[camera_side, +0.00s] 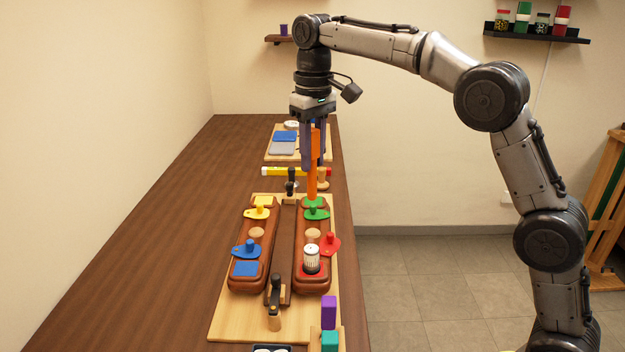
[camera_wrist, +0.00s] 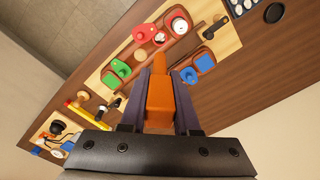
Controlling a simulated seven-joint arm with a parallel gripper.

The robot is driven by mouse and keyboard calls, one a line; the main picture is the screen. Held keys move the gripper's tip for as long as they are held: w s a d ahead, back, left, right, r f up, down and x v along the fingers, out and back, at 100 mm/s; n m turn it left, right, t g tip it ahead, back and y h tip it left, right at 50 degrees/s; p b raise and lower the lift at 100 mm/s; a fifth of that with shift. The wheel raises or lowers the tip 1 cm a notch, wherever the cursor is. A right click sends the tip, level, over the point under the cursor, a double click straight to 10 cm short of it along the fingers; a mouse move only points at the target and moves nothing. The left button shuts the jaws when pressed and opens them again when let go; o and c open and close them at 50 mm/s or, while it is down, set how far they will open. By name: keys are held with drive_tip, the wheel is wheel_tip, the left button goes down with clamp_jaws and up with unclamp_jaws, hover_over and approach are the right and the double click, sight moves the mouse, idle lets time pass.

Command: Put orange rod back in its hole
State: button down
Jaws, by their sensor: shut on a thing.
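My gripper (camera_side: 313,155) is shut on the orange rod (camera_side: 312,183) and holds it upright; the rod also fills the middle of the wrist view (camera_wrist: 160,98), between the two fingers. In the side view the rod's lower end is at the far end of the right-hand wooden block (camera_side: 327,225), just behind the green knobbed piece (camera_side: 316,212). I cannot tell whether the tip touches the block or is above it. No empty hole for the rod can be made out clearly.
The left block carries a yellow piece (camera_side: 258,209) and a blue piece (camera_side: 246,249). A red piece (camera_side: 330,244) and a white ribbed cylinder (camera_side: 311,259) are on the right block. A yellow and red bar (camera_side: 285,171) lies behind. Purple (camera_side: 328,312) and teal blocks stand at the front.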

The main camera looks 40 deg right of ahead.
drive_tip(key=shift+s+a+r, duration=0.15)
drive_tip(key=shift+a+r, duration=0.15)
drive_tip(key=shift+r, duration=0.2)
drive_tip(key=shift+s+a+r, duration=0.1)
drive_tip(key=shift+a+r, duration=0.15)
drive_tip(key=shift+r, duration=0.2)
drive_tip(key=s+a+n, duration=0.3)
drive_tip(key=s+a, duration=0.8)
drive_tip(key=a, duration=0.4)
drive_tip(key=s+a+n, duration=0.1)
drive_tip(key=s+a, duration=0.2)
drive_tip(key=s, duration=0.5)
drive_tip(key=s+a+n, duration=0.2)
drive_tip(key=s+a, duration=0.2)
drive_tip(key=s, duration=0.4)
wheel_tip(320, 180, down, 15)
drive_tip(key=shift+w+d, duration=0.15)
wheel_tip(320, 180, down, 6)
